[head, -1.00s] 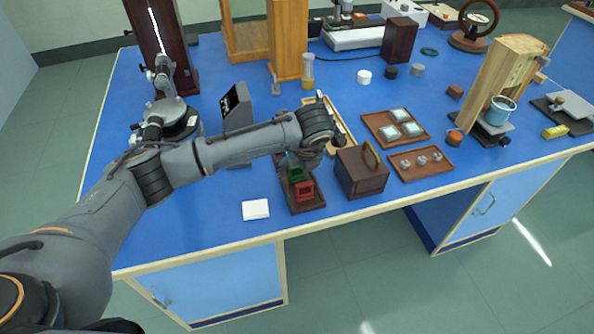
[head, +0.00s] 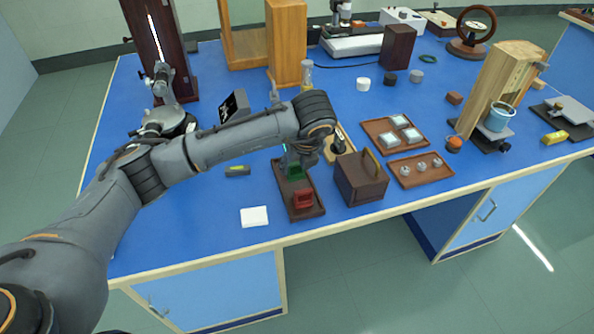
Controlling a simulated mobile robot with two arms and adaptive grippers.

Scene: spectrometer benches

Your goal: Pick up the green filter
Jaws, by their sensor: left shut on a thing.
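The green filter (head: 295,172) is at the far part of a dark wooden rack (head: 279,176). My left gripper (head: 293,161) reaches down over it from above and is shut on it. The wrist and fingers hide the filter's upper part, and I cannot tell whether its bottom is clear of the rack. A red filter (head: 303,199) stands in the near part of the same rack. My right gripper is not in view.
A brown box with a handle (head: 361,180) stands close right of the rack. A white card (head: 254,216) lies to the left near the front edge. Trays (head: 420,182) are further right. A small dark object with a yellow mark (head: 237,170) lies under my arm.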

